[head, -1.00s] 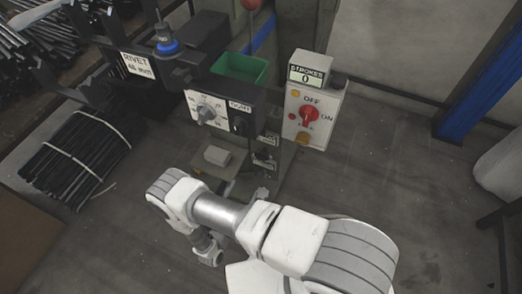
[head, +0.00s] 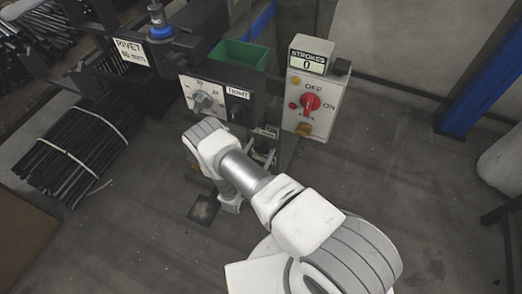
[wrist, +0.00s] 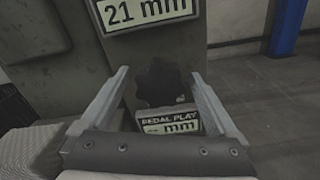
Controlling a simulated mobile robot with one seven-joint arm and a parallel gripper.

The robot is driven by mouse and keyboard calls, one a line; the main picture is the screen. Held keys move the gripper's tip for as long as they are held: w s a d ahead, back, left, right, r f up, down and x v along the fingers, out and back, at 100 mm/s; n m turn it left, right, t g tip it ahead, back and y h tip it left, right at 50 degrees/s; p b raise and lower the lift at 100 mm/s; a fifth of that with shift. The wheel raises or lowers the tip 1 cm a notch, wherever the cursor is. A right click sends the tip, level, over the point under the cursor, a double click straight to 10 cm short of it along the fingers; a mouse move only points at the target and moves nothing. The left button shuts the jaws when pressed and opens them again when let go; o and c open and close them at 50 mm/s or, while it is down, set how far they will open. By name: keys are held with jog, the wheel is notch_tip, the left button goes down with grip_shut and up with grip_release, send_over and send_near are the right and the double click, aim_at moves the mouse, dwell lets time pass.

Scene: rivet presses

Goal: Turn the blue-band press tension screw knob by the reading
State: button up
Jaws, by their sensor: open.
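A black lobed knob (wrist: 161,84) sits on the press front in the wrist view, between a plate reading "21 mm" (wrist: 150,12) above and a "PEDAL PLAY" display (wrist: 170,125) below. Its digits are too small to read. My gripper (wrist: 160,76) is open, with one finger on each side of the knob; I cannot tell whether they touch it. In the head view a blue-banded cylinder (head: 161,31) tops the press, which carries a grey dial (head: 203,101) and a dark knob by a "TIGHT"-like label (head: 237,94).
A control box (head: 311,92) with a red switch and a "STROKES 0" display stands right of the dial panel. A green bin (head: 238,56) is behind the panel. Bundled black rods (head: 75,150) lie at left. A blue post (head: 488,85) is at right; the floor before it is clear.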

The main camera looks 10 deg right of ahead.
jog(key=shift+w+d, duration=0.1)
jog(key=shift+w, duration=0.1)
jog(key=shift+c, duration=0.2)
jog(key=c, duration=1.3)
jog(key=shift+m, duration=0.4)
